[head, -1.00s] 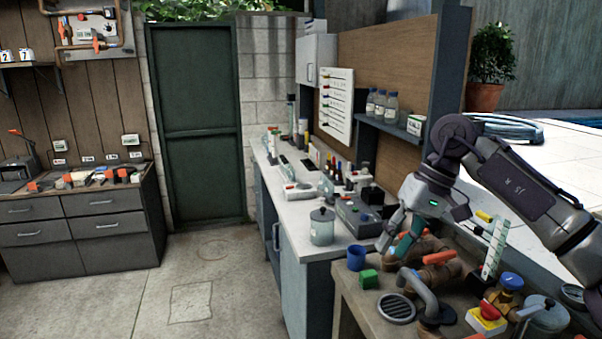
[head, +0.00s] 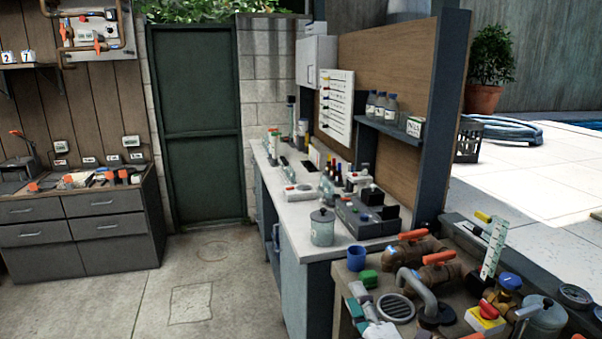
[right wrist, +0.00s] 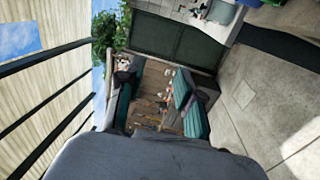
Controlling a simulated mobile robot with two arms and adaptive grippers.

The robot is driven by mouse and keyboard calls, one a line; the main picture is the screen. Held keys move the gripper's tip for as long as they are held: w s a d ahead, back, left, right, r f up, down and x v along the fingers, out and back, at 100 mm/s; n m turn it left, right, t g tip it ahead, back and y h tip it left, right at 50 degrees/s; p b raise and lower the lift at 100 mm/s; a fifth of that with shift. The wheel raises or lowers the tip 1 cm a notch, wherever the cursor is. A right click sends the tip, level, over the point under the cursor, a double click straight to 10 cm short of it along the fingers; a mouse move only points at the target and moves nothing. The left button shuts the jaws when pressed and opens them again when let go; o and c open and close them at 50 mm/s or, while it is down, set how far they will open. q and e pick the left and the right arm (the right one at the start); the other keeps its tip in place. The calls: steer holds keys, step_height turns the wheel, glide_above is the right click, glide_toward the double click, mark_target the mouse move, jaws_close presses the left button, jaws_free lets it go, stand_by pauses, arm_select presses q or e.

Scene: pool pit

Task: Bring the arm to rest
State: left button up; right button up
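My right gripper (head: 360,303) is low in the head view, in front of the near edge of the pipe bench. Its teal finger pads point up and away from me. In the right wrist view the two fingers (right wrist: 155,100) stand wide apart with nothing held between them. The far plank wall and drawer cabinet show through the gap. The rest of my right arm is mostly below the picture's bottom edge. My left gripper is not in view.
The pipe bench (head: 344,287) carries orange-handled valves (head: 439,258), a blue cup (head: 356,257), a green block (head: 369,279) and a red button (head: 487,311). A white-topped counter (head: 290,202) stands behind it. The concrete floor (head: 215,300) at left is clear.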

steer(key=s+d+f+m+g+h, duration=0.2)
steer(key=s+d+f+m+g, duration=0.3)
steer(key=f, duration=0.3)
steer(key=s+d+f+m+g+h, duration=0.2)
steer(key=s+f+m, duration=0.4)
steer(key=f, duration=0.1)
steer(key=s+d+f+m+g, duration=0.1)
steer(key=s+f+m+g, duration=0.3)
steer(key=s, duration=0.5)
steer(key=s+d+f+m+g, duration=0.2)
steer(key=s+f+m+g, duration=0.25)
steer(key=s, duration=0.55)
step_height(320, 180, down, 34)
steer(key=s+r+n+g+b, duration=0.1)
steer(key=s+b, duration=0.1)
steer(key=b, duration=0.4)
steer(key=s+d+f+g+b, duration=0.1)
steer(key=s+f+b, duration=0.3)
steer(key=s+f, duration=1.2)
step_height(320, 180, down, 4)
steer(key=shift+d+r+h, duration=0.15)
steer(key=shift+d+h, duration=0.15)
steer(key=shift+d, duration=0.6)
steer(key=shift+s, duration=0.1)
